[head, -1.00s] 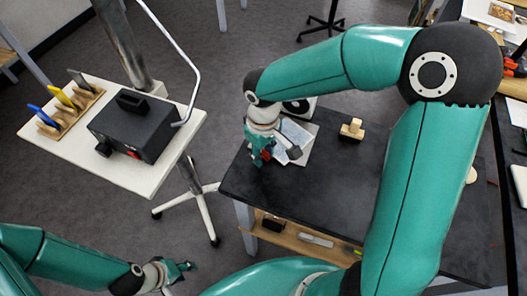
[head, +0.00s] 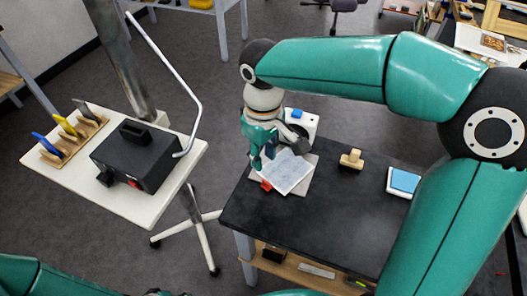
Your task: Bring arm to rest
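My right gripper (head: 274,150) is above the left back part of the dark table, its fingers pointing down and apart with nothing seen between them. Below it a pale blue-grey sheet (head: 285,173) lies on a grey board (head: 303,186). A small red piece (head: 266,185) is at the sheet's left front edge, clear of the fingers. The gripper hides the back of the sheet. Of my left arm only a part shows at the bottom left edge; its gripper is out of view.
The dark table (head: 330,225) holds a white device with a blue top (head: 300,122) close behind the gripper, a wooden block (head: 351,159) and a blue-topped pad (head: 404,182). A white stand (head: 150,205) at left carries a black box (head: 138,155) and coloured tools.

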